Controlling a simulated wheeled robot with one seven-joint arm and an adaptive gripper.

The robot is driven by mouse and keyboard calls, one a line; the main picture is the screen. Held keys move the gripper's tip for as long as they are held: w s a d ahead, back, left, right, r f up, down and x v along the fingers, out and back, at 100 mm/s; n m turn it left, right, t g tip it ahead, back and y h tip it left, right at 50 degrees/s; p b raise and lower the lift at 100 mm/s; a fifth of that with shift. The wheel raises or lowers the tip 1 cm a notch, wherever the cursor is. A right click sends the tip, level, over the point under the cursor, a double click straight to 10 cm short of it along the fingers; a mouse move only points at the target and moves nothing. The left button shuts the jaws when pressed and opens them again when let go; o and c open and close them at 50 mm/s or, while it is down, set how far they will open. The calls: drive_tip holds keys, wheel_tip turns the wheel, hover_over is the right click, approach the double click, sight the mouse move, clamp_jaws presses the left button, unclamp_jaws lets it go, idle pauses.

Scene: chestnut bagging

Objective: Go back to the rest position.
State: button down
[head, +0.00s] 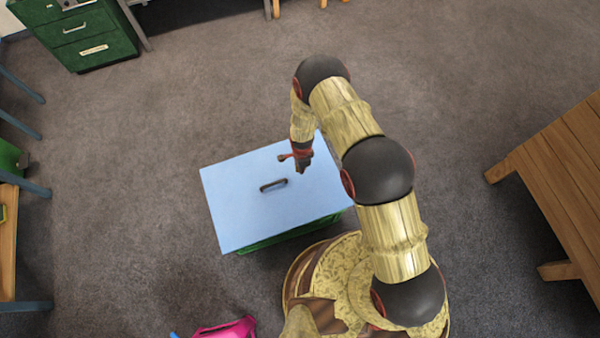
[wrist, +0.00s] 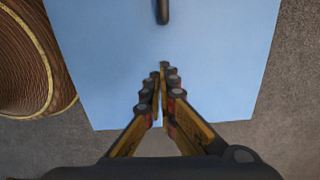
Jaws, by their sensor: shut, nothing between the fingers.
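My gripper (head: 303,165) hangs pointing down over the right part of a light blue lid or top (head: 235,200). In the wrist view my gripper (wrist: 163,68) has its two fingers together at the tips, with nothing between them. The blue top also fills most of the wrist view (wrist: 100,60). A dark handle (head: 273,185) sits near the middle of the top, a little left of and below my gripper in the head view. The handle's end (wrist: 162,10) shows at the top of the wrist view, apart from the fingertips.
A green box body (head: 290,234) shows under the blue top. A wooden table (head: 560,170) stands at the right. A green drawer cabinet (head: 90,40) is at the upper left. A pink object (head: 228,328) lies at the bottom edge. Carpet around the box is mostly clear.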

wheel_tip(320, 180, up, 3)
drive_tip(key=shift+f+p, duration=0.2)
drive_tip(key=shift+p, duration=0.1)
